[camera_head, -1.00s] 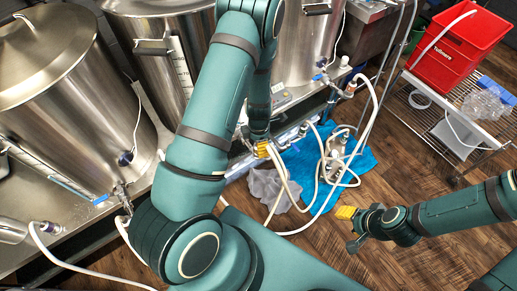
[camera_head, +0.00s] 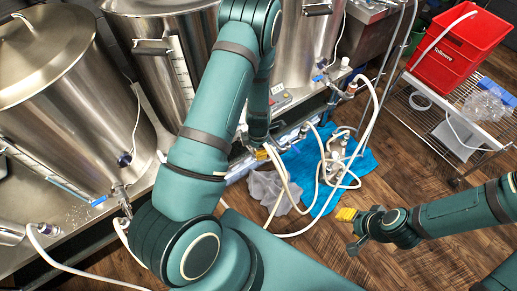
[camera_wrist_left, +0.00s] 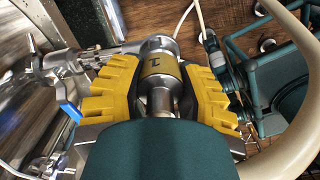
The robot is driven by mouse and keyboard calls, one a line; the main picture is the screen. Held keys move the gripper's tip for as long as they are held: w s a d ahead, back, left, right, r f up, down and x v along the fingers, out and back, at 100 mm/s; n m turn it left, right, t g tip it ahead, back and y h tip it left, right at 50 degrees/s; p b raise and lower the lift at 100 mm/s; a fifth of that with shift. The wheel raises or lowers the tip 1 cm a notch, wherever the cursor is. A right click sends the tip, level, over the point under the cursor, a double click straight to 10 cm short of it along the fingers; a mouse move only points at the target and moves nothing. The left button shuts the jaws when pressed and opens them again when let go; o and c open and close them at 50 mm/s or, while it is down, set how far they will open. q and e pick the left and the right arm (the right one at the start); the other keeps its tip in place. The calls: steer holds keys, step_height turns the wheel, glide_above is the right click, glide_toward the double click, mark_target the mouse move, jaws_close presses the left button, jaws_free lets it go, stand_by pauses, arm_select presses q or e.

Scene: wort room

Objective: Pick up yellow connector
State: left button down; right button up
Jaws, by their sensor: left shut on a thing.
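The yellow connector (camera_wrist_left: 160,66) is a silvery metal fitting with a yellow band bearing a dark mark. In the left wrist view it sits between the yellow toothed fingers of my left gripper (camera_wrist_left: 158,90), which are shut on it from both sides. In the head view my left gripper (camera_head: 262,154) is low beside the bench edge, at the white hoses; the connector cannot be made out there. My right gripper (camera_head: 347,214) is at the right over the wood floor, away from the connector; whether its yellow fingers are parted is unclear.
Large steel kettles (camera_head: 60,75) stand along the bench at left and back. White hoses (camera_head: 282,185) loop over a blue cloth (camera_head: 360,162) and a grey cloth (camera_head: 268,190) on the floor. A red bin (camera_head: 458,45) stands on a wire cart (camera_head: 455,128) at right.

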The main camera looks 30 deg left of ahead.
arm_select(q)
steer(key=shift+r, duration=0.1)
step_height(320, 180, up, 10)
steer(key=p, duration=0.2)
steer(key=shift+p, duration=0.3)
steer(key=shift+r+p, duration=2.15)
steer(key=shift+r, duration=0.05)
